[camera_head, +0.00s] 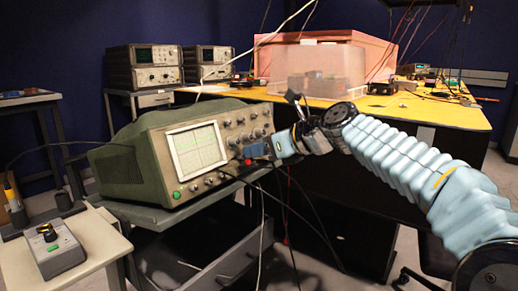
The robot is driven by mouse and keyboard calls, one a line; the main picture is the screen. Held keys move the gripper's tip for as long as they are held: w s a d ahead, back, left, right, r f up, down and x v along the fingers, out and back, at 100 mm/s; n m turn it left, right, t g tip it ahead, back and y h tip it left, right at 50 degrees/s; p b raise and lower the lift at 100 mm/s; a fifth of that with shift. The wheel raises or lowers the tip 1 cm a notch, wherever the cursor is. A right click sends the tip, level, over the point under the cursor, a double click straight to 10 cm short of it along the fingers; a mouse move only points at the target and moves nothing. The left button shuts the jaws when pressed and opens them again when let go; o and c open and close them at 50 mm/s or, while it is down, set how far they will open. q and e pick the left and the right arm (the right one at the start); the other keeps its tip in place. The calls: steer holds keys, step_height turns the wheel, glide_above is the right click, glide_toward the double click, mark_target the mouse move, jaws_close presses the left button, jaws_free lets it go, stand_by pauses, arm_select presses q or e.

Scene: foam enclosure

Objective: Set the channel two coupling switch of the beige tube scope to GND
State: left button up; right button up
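The beige tube scope (124,170) sits on a cart left of centre, tilted with its front facing right. The gripper covers part of the panel. The channel two coupling switch cannot be made out, nor its setting. My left gripper is not in view.
Cables hang from the scope's front over the cart's open drawer (215,262). A small grey box with a knob (55,250) stands on a table at lower left.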

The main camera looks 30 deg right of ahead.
steer(key=p+v, duration=0.1)
steer(key=v, duration=1.2)
steer(key=shift+s+d, duration=0.15)
steer(key=shift+s, duration=0.15)
